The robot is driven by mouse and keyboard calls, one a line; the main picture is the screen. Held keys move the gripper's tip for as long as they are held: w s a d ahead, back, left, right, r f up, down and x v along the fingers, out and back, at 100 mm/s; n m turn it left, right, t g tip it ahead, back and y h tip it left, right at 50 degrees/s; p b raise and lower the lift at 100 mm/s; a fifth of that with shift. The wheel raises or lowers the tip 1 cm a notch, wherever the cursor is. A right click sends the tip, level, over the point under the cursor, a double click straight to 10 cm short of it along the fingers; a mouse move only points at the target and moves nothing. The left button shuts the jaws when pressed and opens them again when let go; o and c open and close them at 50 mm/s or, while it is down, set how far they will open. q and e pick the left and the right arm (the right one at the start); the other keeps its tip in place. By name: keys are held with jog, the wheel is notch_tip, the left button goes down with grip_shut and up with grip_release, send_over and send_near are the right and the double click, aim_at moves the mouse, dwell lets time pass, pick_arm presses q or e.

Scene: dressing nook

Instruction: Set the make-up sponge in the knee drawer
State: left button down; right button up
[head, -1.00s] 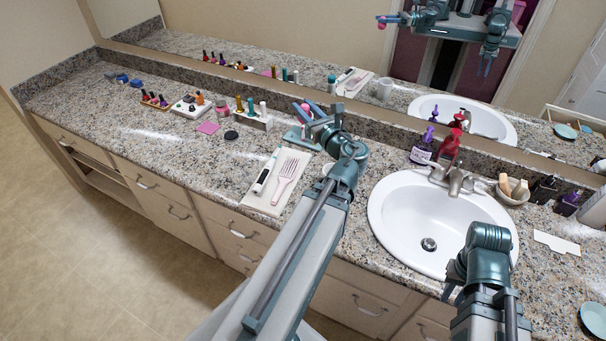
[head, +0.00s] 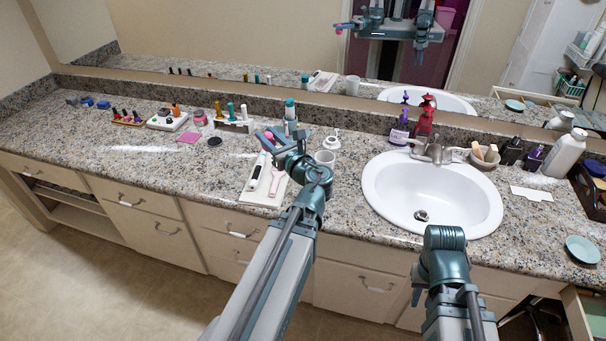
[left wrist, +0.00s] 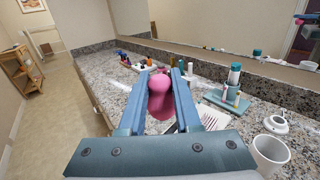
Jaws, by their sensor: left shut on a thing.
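The make-up sponge is a rounded pink piece, clear in the left wrist view (left wrist: 160,95) between the two fingers. My left gripper (left wrist: 158,88) is shut on it. In the head view my left gripper (head: 266,138) holds the sponge above the counter, near the white tray, and mostly hides it. My right arm is low at the front of the basin; its fingers (head: 417,292) are mostly hidden behind the wrist. An open drawer (head: 582,316) shows partly at the lower right edge, beside a dark space under the counter; I cannot tell whether it is the knee drawer.
The white tray (head: 257,197) holds a pink comb and a white device. A white cup (head: 325,158), a sink (head: 432,194) with faucet, and pump bottles (head: 399,131) stand nearby. A green dish (head: 582,249) lies at right. The counter front between tray and sink is fairly clear.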

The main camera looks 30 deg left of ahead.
pick_arm(q)
jog(key=w+d+f+t+b, duration=0.1)
jog(key=d+f+b, duration=0.2)
jog(key=f+b, duration=0.2)
jog(key=w+d+f+m+t+h+b, duration=0.1)
jog(key=w+d+f+b, duration=0.1)
jog(key=d+f+b, duration=0.2)
jog(key=w+d+f+m+t+b, duration=0.1)
jog(key=d+f+b, duration=0.2)
jog(key=f+b, duration=0.4)
jog(key=shift+w+d+f+h, duration=0.1)
jog(key=shift+d+f+h, duration=0.1)
jog(key=shift+f, duration=0.5)
jog(key=shift+w+d+f+h, duration=0.1)
jog(key=shift+d+f+h, duration=0.1)
jog(key=shift+f, duration=0.5)
jog(key=x, duration=0.5)
jog(key=w+d+f+b+x, duration=0.1)
jog(key=x, duration=0.4)
jog(key=w+x, duration=0.1)
jog(key=x, duration=0.4)
jog(key=shift+w+a+f+b, duration=0.1)
jog(key=shift+w+f+b, duration=0.15)
jog(key=shift+w+b, duration=0.1)
notch_tip(320, 180, down, 4)
jog(key=b, duration=0.3)
jog(key=shift+s+b, duration=0.1)
jog(key=shift+b, duration=0.3)
jog(key=shift+r, duration=0.25)
